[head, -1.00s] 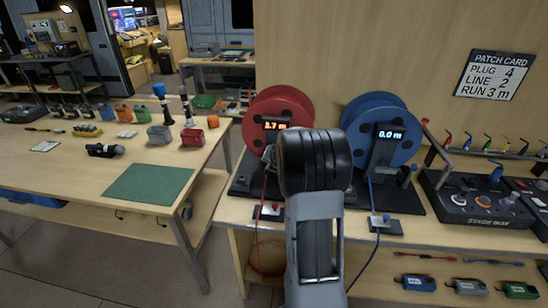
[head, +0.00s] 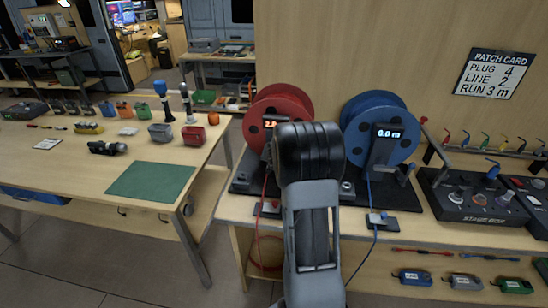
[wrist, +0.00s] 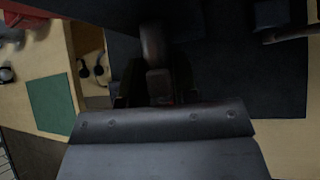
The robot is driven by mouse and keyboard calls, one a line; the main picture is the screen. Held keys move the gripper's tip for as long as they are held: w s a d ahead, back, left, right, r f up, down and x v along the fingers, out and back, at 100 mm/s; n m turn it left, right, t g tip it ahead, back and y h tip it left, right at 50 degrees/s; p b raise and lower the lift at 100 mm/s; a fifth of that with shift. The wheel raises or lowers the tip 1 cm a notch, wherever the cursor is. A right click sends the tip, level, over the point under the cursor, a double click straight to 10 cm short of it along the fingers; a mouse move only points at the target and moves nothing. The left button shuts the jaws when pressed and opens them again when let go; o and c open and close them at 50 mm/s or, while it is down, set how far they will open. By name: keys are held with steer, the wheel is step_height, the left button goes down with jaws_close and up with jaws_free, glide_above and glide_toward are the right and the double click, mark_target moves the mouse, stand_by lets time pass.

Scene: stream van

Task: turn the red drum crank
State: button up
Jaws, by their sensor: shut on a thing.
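The red drum (head: 287,98) stands on a dark base on the right-hand bench. Its display (head: 270,126) is lit, but my arm covers most of its reading. The red drum's crank is hidden behind my arm in the head view. In the wrist view my gripper (wrist: 158,92) is dim, with dark fingers on both sides of a grey crank handle (wrist: 159,78), and it is shut on this handle. A red cable (head: 260,215) hangs from the drum past a small block on the bench front.
A blue drum (head: 390,105) reading 0.0 m stands close on the right, with its own crank (head: 411,168). A stage box (head: 470,200) is further right. A patch card (head: 490,73) on the wall reads RUN 3 m. A table with a green mat (head: 150,181) stands left.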

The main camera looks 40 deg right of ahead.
steer(key=shift+n+g+h+p, duration=0.7)
steer(key=shift+g+h+p, duration=0.2)
steer(key=shift+p, duration=1.45)
stand_by(3.2)
steer(key=o, duration=0.8)
steer(key=shift+c, duration=0.2)
steer(key=shift+a+r, duration=0.1)
steer(key=shift+r, duration=0.05)
steer(key=p+v, duration=0.3)
steer(key=v, duration=1)
steer(key=shift+s+r, duration=0.2)
steer(key=shift+a, duration=0.15)
